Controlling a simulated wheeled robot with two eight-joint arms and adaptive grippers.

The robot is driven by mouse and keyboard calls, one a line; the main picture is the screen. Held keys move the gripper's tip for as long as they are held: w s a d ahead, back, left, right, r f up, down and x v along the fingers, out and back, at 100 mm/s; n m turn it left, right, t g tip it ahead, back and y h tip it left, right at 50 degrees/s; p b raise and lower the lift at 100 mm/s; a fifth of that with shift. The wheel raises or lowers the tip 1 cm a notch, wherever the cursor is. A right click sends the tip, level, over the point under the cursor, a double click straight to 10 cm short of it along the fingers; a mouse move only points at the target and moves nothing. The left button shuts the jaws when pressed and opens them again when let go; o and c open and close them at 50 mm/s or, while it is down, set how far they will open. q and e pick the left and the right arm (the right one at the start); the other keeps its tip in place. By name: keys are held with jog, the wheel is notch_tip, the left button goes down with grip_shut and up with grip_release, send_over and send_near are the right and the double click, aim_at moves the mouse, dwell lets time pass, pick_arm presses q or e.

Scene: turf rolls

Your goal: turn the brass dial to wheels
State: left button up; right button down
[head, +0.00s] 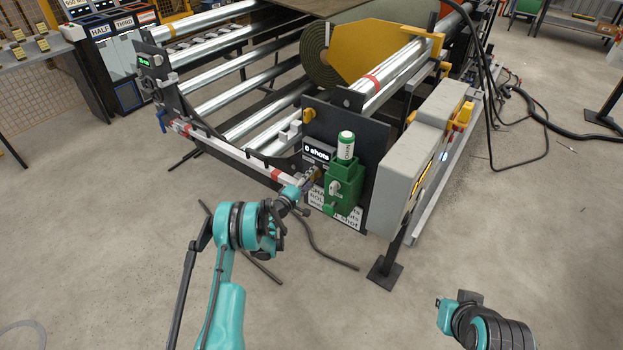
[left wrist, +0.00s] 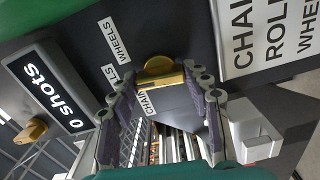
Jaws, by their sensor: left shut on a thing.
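The brass dial (left wrist: 160,70) is on a dark panel (head: 372,180), and its rounded top shows between my left fingertips in the left wrist view. In the head view this gripper (head: 308,182) reaches the panel left of the green box. A white WHEELS label (left wrist: 113,40) is above left of the dial, and a CHAIN label (left wrist: 148,102) shows between the fingers. Another label is partly covered. The dial's pointing direction cannot be told. My right arm (head: 485,325) is at lower right; its jaw state is unclear.
A green box (head: 343,185) with a green-and-white cylinder (head: 346,146) is close right of my left gripper. A "0 shots" display (head: 317,153) is above. A grey cabinet (head: 405,165) stands further right. The floor in front is open apart from dark rods or cables.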

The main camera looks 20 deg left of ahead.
pick_arm(q)
jog(key=m, duration=0.3)
jog(key=shift+m, duration=2.2)
jog(key=o, duration=1.2)
jog(key=shift+c, duration=0.2)
jog(key=shift+s, duration=0.1)
jog(key=v, duration=0.7)
jog(key=shift+s, duration=0.15)
jog(key=shift+s+a+f, duration=0.1)
